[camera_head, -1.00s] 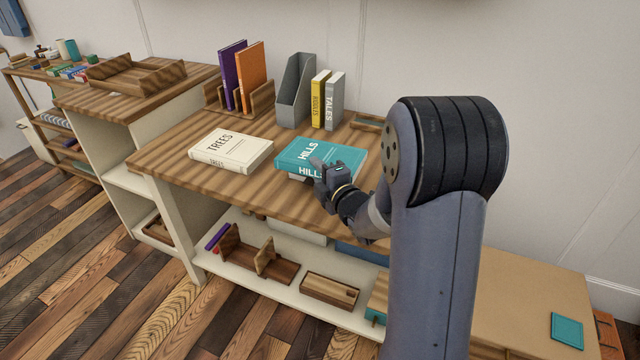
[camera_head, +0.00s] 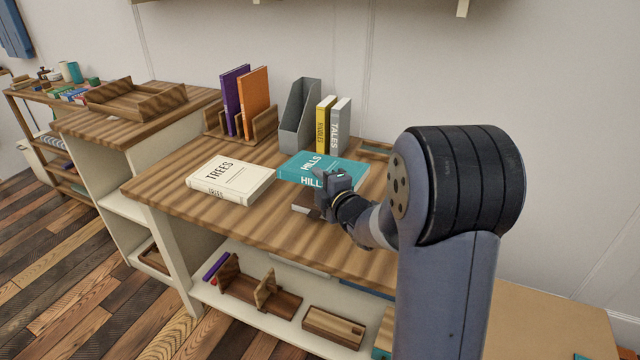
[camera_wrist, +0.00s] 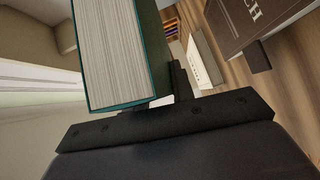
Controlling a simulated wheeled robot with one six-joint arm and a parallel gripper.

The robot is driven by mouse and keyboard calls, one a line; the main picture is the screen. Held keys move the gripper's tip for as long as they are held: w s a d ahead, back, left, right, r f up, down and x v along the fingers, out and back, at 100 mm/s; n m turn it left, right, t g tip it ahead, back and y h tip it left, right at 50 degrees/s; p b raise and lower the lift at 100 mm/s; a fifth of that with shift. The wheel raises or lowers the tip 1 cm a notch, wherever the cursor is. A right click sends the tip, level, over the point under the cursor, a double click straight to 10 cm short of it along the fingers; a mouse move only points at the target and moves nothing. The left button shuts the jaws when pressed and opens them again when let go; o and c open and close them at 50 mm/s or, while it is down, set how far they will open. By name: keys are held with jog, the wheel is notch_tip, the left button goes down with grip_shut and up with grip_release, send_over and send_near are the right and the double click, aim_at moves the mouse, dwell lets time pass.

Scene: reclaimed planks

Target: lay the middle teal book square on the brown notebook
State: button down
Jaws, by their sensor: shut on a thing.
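The teal book (camera_head: 305,169), lettered HILLS, is in my gripper (camera_head: 332,187) by its near right end. The wrist view shows its teal cover edge and cream page block (camera_wrist: 112,55) close up, with the jaws shut on it. The book seems to be held above the tabletop. A dark brown book (camera_wrist: 262,28), lettering ending in "CH", lies at the upper right of the wrist view, apart from the teal book there. In the head view only a brown edge (camera_head: 304,209) shows below my gripper; the rest is hidden.
A cream TREES book (camera_head: 231,181) lies left of the teal book. Behind stand a purple book (camera_head: 236,100) and an orange book (camera_head: 254,100) in a wooden rack, a grey file holder (camera_head: 298,115), and yellow and grey books. The front left tabletop is clear.

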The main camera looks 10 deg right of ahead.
aim_at(320, 213)
jog(key=shift+f+b, duration=3.25)
jog(key=shift+b, duration=0.5)
jog(key=c, duration=1.2)
grip_release()
jog(key=shift+o, duration=0.4)
jog(key=shift+f, duration=0.1)
jog(key=shift+f, duration=0.15)
jog(key=shift+s, duration=0.1)
jog(key=shift+b+v, duration=0.4)
jog(key=shift+v, duration=4.05)
